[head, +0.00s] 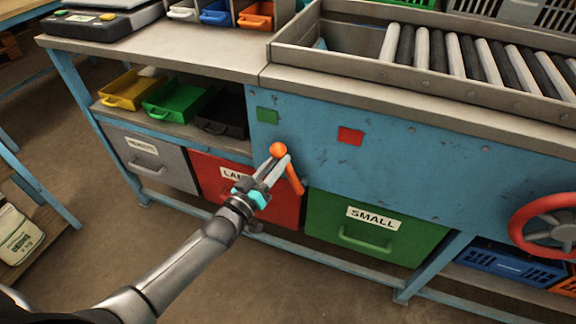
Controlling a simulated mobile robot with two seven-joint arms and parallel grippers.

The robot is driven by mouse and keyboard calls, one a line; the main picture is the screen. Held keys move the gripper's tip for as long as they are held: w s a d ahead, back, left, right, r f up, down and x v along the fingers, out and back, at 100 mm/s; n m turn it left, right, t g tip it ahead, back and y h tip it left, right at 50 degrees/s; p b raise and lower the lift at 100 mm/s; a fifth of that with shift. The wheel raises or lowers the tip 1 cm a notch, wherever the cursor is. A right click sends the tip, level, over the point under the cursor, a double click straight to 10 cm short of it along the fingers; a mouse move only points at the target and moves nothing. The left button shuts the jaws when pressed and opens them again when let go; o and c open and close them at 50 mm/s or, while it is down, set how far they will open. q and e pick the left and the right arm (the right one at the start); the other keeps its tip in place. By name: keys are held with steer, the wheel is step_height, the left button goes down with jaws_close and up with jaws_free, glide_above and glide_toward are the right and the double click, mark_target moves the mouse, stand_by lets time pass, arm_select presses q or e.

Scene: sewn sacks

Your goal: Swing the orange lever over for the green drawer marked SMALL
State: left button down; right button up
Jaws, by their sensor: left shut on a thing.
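The orange lever (294,178) is on the front of the blue panel (400,170), with a round orange knob (278,149) at its upper left end. My left gripper (277,158) is shut on the lever at the knob end. The lever slants from the knob down to the right. A green square (267,115) is on the panel up left of the knob, and a red square (350,136) is up right. The green drawer marked SMALL (375,238) is below right of the lever and looks shut. My right gripper is out of view.
The red drawer (285,212) is behind my left gripper, its label partly hidden. A grey drawer (150,158) is to its left. A red handwheel (545,225) sticks out at the right. A roller conveyor (470,60) tops the bench. The floor in front is clear.

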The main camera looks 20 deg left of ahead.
arm_select(q)
steer(key=shift+a+n, duration=0.4)
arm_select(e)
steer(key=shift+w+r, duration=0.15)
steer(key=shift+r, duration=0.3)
arm_select(q)
steer(key=shift+w, duration=0.1)
steer(key=c, duration=0.6)
jaws_free()
steer(key=shift+f, duration=0.1)
steer(key=p+v, duration=0.4)
steer(key=v, duration=1.1)
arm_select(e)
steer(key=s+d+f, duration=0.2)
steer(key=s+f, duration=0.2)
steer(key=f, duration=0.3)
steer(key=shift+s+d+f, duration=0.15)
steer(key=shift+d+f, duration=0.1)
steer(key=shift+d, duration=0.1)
arm_select(q)
steer(key=shift+f, duration=0.2)
